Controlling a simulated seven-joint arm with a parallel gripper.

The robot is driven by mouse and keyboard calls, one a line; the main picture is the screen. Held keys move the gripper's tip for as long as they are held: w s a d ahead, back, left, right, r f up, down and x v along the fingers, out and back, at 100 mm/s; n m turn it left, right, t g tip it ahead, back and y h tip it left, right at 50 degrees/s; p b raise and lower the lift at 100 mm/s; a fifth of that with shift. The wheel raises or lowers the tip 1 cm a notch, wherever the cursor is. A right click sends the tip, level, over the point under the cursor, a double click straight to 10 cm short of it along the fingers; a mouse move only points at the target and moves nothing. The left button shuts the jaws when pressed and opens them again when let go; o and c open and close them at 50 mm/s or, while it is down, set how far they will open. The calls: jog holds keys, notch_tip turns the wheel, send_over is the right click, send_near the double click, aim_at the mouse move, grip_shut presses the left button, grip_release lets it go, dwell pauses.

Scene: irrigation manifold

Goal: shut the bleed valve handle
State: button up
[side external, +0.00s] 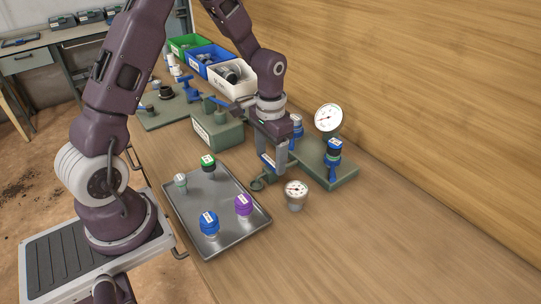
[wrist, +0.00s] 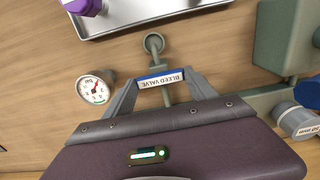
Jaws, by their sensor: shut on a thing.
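The bleed valve handle (wrist: 160,78) is a blue bar with a white label reading "BLEED VALVE", lying crosswise between my fingers in the wrist view. Its blue edge also shows in the side external view (side external: 266,160). My gripper (wrist: 162,83) is shut on the handle, with one finger at each end of the bar. In the side external view my gripper (side external: 273,168) points down at the near end of the manifold. A green-grey pipe with a round open end (wrist: 154,43) extends beyond the handle. The valve body under the handle is mostly hidden.
A loose gauge (side external: 296,192) stands close beside my gripper. A metal tray (side external: 229,247) with several coloured caps lies to the left. The manifold base (side external: 338,180) carries a blue-handled valve (side external: 333,151); a large gauge (side external: 328,118) stands behind. Bare bench lies at the front right.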

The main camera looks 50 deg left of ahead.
dwell(0.4)
jog(key=o, duration=1.4)
jog(key=shift+c, duration=0.2)
jog(key=shift+r, duration=0.1)
notch_tip(320, 180, up, 6)
jog(key=shift+r, duration=0.45)
